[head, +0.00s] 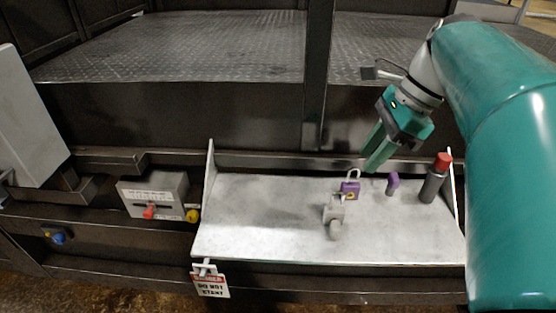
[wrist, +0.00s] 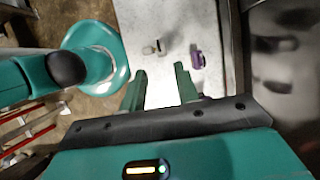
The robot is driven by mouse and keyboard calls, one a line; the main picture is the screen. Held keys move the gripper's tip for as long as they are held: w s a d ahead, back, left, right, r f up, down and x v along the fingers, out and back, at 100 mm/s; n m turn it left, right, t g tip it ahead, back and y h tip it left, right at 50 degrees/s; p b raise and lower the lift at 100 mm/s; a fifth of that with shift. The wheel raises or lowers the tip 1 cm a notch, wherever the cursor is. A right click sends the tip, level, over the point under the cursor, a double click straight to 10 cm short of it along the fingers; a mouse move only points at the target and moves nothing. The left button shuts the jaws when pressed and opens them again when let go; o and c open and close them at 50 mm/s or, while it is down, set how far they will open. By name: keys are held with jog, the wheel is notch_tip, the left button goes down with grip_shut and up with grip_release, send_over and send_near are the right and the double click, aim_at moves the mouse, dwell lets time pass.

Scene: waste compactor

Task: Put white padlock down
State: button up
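The white padlock (head: 333,212) appears as a pale block on the shelf (head: 265,215), just in front of a purple padlock (head: 350,188) with a raised pale shackle. A rounded grey piece sits at its front; I cannot tell whether it is part of the padlock. In the wrist view, a small whitish object (wrist: 152,48), probably this padlock, lies beyond my fingertips, left of the purple padlock (wrist: 197,57). My gripper (head: 372,163) is above the back of the shelf, pointing down and left. The wrist view shows its fingers (wrist: 160,77) apart, with nothing between them.
A small purple object (head: 392,183) and a dark cylinder with a red top (head: 434,178) stand on the shelf's right side. A grey switch box (head: 155,196) is left of the shelf. A red-and-white tag (head: 210,283) hangs at its front left. The shelf's left half is clear.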

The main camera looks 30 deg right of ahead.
aim_at(343, 192)
jog(key=x, duration=0.8)
jog(key=shift+s+a+f, duration=0.1)
jog(key=shift+a+f, duration=0.1)
jog(key=shift+f, duration=0.05)
jog(key=shift+x, duration=2.25)
jog(key=shift+d, duration=0.15)
grip_shut()
